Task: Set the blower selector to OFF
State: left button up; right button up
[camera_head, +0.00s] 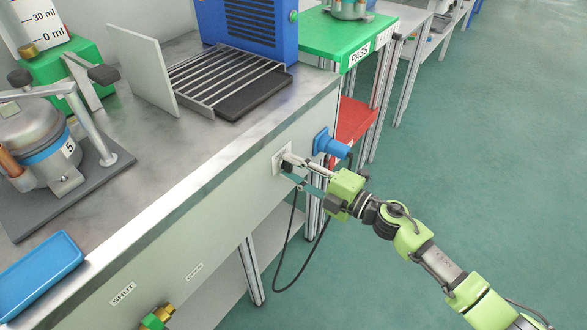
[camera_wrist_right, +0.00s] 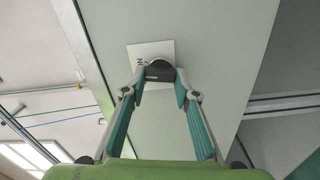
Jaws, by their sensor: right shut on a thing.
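The blower selector is a dark round knob (camera_wrist_right: 159,70) on a square white plate (camera_wrist_right: 139,52), set in the pale front panel of the bench. In the head view the plate (camera_head: 277,159) shows below the bench edge, with the dark knob (camera_head: 286,167) partly hidden by my fingers. My right gripper (camera_head: 289,164) reaches it from the right and is shut on the knob. In the right wrist view its two fingertips (camera_wrist_right: 161,80) sit on either side of the knob. Part of the plate's lettering is covered and the knob's setting is unclear. My left gripper is not in view.
A blue socket-like fitting (camera_head: 329,143) sticks out of the panel close to my right gripper, and a black cable hangs below. The floor at right is clear.

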jog(key=shift+f+n, duration=0.15)
jog(key=shift+n, duration=0.85)
jog(key=n+b, duration=0.1)
jog(key=n, duration=0.3)
jog(key=shift+f+b, duration=0.15)
jog(key=shift+b, duration=0.25)
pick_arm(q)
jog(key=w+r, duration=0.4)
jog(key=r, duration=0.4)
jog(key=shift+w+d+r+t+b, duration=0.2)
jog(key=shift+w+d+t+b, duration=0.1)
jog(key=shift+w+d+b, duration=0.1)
pick_arm(e)
jog(key=shift+n, duration=1.2)
jog(key=o, duration=1.1)
jog(key=v, duration=1.2)
